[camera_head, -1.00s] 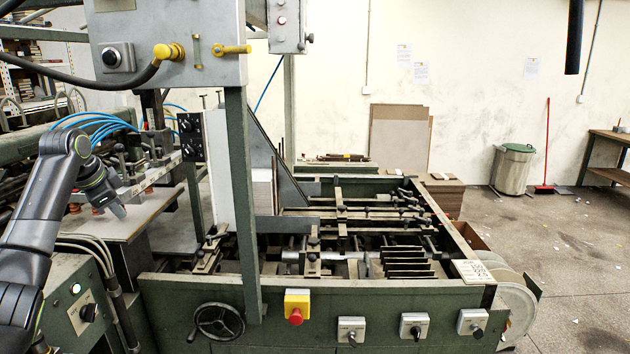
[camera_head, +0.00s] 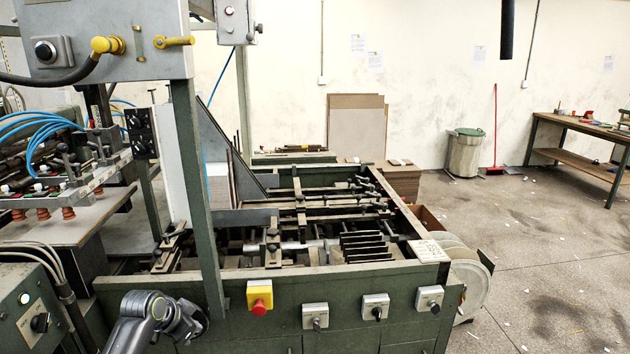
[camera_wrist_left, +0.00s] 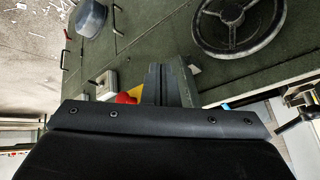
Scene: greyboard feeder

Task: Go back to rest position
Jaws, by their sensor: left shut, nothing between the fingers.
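My left arm comes in at the bottom of the head view, with its wrist low in front of the feeder's green front panel (camera_head: 230,290). The fingers themselves cannot be made out there. In the left wrist view my left gripper (camera_wrist_left: 167,85) is shut and empty, with the green panel and a black handwheel (camera_wrist_left: 236,22) beyond it. My right arm and gripper are not in view.
A red emergency button on a yellow box (camera_head: 260,297) is on the panel right of my arm, with grey switch boxes (camera_head: 315,317) further right. A control box on a post (camera_head: 195,190) stands above. Open floor (camera_head: 540,250) lies right of the machine.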

